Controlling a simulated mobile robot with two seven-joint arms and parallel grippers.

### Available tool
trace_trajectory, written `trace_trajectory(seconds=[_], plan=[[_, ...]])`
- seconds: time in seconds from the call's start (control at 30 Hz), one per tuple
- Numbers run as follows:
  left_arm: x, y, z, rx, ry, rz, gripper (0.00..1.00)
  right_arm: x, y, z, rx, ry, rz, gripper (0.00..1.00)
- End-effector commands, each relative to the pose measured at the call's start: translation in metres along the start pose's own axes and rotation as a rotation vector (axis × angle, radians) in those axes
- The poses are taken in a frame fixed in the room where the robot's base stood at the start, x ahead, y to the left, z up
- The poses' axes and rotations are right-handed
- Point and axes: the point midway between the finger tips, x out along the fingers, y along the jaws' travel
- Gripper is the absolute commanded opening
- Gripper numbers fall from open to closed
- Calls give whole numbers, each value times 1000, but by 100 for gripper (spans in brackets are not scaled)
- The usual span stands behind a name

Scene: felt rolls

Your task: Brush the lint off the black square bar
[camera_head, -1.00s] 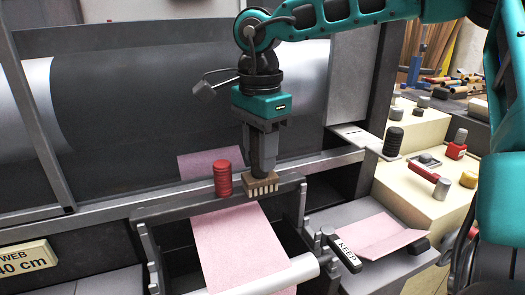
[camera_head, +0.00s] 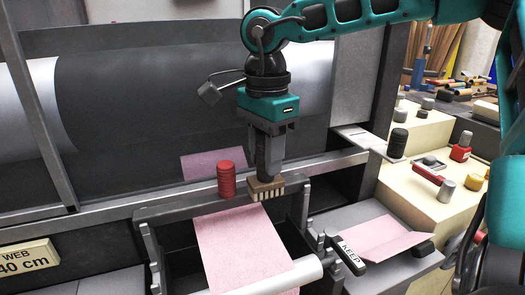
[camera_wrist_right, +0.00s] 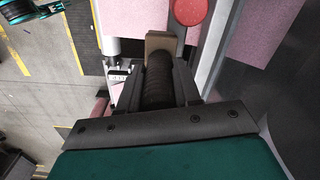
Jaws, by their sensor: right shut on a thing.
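The black square bar (camera_head: 168,209) runs across the front of the machine, above a pink felt sheet (camera_head: 240,248). My right gripper (camera_head: 268,148) points down and is shut on the dark handle of a brush (camera_head: 266,190). The brush has a tan block and pale bristles, which are at the bar near its right end. I cannot tell whether they touch it. In the right wrist view the ribbed handle (camera_wrist_right: 158,80) sits between the fingers. I cannot make out lint on the bar. My left gripper is not in view.
A red ribbed cylinder (camera_head: 227,179) stands at the bar, just left of the brush. A lever marked KEEP (camera_head: 350,254) and a pink sheet (camera_head: 380,238) are at the right. A large dark roll (camera_head: 190,95) lies behind. A cream console (camera_head: 425,180) with knobs stands farther right.

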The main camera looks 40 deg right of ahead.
Motion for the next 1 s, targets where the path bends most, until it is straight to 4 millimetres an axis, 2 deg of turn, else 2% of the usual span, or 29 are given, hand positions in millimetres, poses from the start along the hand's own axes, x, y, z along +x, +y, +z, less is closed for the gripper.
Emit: trace_trajectory(seconds=[0.3,0.63,1.0], plan=[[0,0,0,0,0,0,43,2,3,0,0,0,12,2],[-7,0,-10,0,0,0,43,-15,2,0,0,0,6,2],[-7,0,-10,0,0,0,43,-16,1,0,0,0,3,2]])
